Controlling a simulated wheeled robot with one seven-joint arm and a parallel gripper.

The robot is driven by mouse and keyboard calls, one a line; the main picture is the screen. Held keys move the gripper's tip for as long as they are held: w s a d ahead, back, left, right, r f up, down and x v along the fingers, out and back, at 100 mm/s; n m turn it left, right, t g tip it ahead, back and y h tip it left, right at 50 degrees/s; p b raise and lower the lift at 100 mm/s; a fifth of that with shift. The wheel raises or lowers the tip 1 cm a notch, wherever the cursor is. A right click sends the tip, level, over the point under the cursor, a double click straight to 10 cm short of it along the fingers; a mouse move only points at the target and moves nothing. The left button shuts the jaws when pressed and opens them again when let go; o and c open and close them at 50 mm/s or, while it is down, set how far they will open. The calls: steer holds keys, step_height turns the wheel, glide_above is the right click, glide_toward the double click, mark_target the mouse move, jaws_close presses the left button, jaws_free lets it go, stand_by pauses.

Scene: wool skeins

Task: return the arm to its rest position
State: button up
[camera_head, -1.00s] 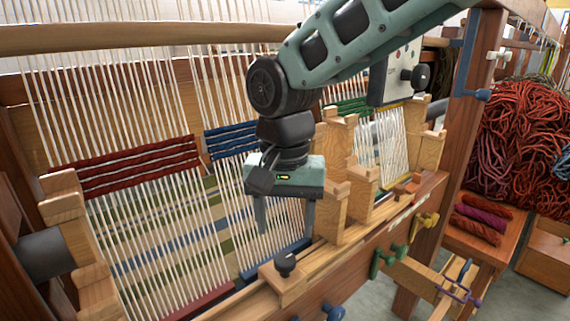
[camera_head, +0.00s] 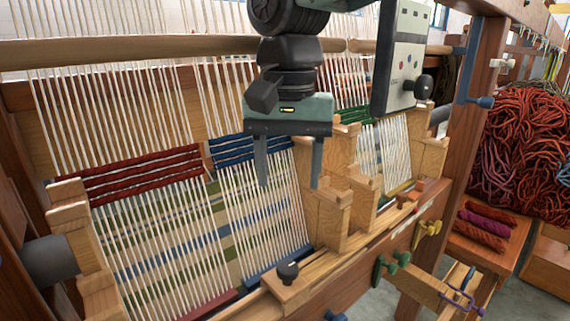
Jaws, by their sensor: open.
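My gripper (camera_head: 289,182) hangs fingers down in front of the loom, with its two grey fingers apart and nothing between them. It is in front of the blue woven band (camera_head: 226,151) and the white warp threads (camera_head: 262,205). My arm runs up out of the top of the picture. Whether the fingertips touch any threads I cannot tell.
Wooden posts (camera_head: 327,218) stand close to the right of my gripper. A black knob (camera_head: 288,270) sits on the front rail below. A white control box (camera_head: 400,58) hangs to the upper right. Red wool skeins (camera_head: 525,140) are piled at the far right.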

steer(key=s+d+f+n+p, duration=0.2)
steer(key=s+d+f+n, duration=0.2)
steer(key=s, duration=0.4)
steer(key=s+d+f+n+p, duration=0.2)
steer(key=s+d+f+n, duration=0.3)
steer(key=s, duration=0.4)
step_height(320, 180, down, 2)
steer(key=shift+s+d+f+n+y, duration=0.15)
steer(key=shift+d+n+y, duration=0.15)
steer(key=shift+n, duration=0.2)
